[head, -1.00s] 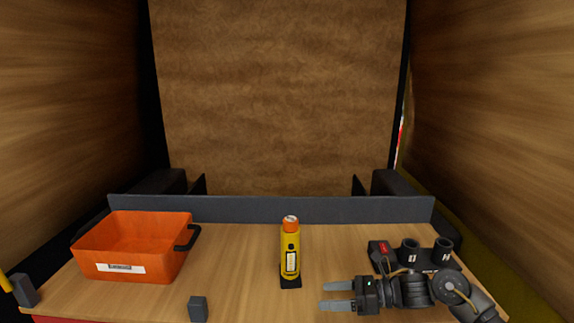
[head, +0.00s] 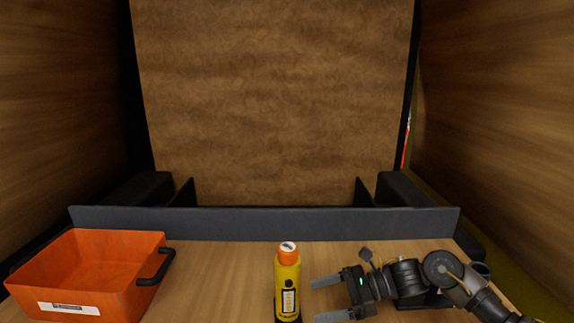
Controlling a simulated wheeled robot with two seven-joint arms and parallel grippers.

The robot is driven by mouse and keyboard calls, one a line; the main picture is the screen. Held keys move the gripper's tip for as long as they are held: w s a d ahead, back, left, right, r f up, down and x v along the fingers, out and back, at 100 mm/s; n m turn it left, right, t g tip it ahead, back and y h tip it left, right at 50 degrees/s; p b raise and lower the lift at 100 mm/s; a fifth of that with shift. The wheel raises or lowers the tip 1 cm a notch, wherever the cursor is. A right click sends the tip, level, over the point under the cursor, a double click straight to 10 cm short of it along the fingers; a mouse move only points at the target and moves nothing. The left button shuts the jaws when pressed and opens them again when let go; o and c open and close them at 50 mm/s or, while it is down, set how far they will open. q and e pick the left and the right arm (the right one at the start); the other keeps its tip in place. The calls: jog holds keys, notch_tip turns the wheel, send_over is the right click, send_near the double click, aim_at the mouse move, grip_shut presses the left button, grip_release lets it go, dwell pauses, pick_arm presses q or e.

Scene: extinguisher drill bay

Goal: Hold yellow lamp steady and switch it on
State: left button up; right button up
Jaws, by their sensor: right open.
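The yellow lamp (head: 287,285) stands upright near the front middle of the table, with an orange collar and a pale round top. A dark panel with a label is on its front side. My right gripper (head: 324,299) is to the right of the lamp, with its two fingers pointing left towards it. The fingers are open and empty, with a small gap between their tips and the lamp. The lamp's foot is at the bottom edge of the picture. My left gripper is not in view.
An orange bin (head: 90,274) with a black handle and a white label stands at the left. A dark grey rail (head: 265,223) runs along the back of the table. My right arm mostly hides a dark device at the right. The wooden table (head: 215,275) is clear between bin and lamp.

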aim_at(293, 306)
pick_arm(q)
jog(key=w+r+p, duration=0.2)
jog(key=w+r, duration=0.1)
pick_arm(e)
jog(key=x, duration=0.4)
jog(key=shift+s+a+r, duration=0.1)
jog(key=shift+s+r, duration=0.05)
jog(key=shift+r, duration=0.1)
jog(key=a+b, duration=0.1)
jog(key=b, duration=0.1)
jog(key=a+f+b, duration=0.1)
jog(key=b, duration=0.1)
jog(key=shift+a+f, duration=0.25)
jog(key=shift+f, duration=0.05)
jog(key=shift+a+r, duration=0.1)
jog(key=shift+a, duration=0.3)
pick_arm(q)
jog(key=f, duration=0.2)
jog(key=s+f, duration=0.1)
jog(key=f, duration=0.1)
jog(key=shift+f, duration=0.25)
pick_arm(e)
jog(key=c, duration=1)
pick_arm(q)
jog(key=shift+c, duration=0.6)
pick_arm(e)
jog(key=shift+c, duration=0.4)
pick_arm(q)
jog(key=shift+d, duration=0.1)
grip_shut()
